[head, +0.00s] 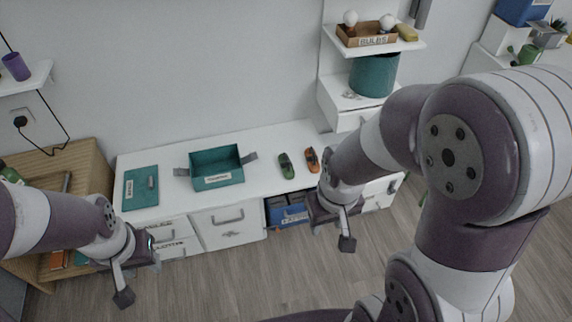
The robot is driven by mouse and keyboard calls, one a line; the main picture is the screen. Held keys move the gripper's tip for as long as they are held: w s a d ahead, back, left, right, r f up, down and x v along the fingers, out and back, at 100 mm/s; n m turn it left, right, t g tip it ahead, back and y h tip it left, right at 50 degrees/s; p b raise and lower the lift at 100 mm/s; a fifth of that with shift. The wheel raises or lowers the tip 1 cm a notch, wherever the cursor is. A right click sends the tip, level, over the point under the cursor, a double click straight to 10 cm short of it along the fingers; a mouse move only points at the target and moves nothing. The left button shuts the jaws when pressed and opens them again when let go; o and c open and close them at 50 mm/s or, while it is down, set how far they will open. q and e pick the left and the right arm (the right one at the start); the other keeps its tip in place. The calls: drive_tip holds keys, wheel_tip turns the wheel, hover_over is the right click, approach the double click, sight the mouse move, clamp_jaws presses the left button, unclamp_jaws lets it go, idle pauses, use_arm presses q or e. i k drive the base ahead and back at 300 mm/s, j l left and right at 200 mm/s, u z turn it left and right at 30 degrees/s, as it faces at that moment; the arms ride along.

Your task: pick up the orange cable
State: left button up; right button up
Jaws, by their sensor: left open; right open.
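The orange cable (312,160) appears as a small orange bundle on the white desk top, toward its right end. A similar green bundle (286,166) lies just to its left, apart from it. My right gripper (333,235) is open and empty, in front of the desk and below the orange cable in the picture. My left gripper (136,278) is open and empty, in front of the desk's left end, far from the cable. My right arm passes close to the right of the orange cable but does not cover it.
On the white desk (262,150) stand a teal open box (217,168) and a teal flat lid or panel (140,188). A blue bin (288,212) sits below. A shelf at right holds a bulbs box (366,36) and teal bucket (374,75).

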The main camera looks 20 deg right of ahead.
sight(312, 159)
drive_tip(key=z, duration=0.2)
drive_tip(key=i+l+z, duration=0.15)
drive_tip(key=i+z, duration=0.15)
drive_tip(key=z, duration=0.15)
drive_tip(key=i+z, duration=0.25)
drive_tip(key=z, duration=0.2)
drive_tip(key=i+z, duration=0.3)
drive_tip(key=z, duration=0.15)
drive_tip(key=i+j, duration=0.25)
drive_tip(key=i, duration=0.15)
drive_tip(key=i+j+z, duration=0.1)
drive_tip(key=i+j, duration=0.15)
drive_tip(key=i, duration=0.2)
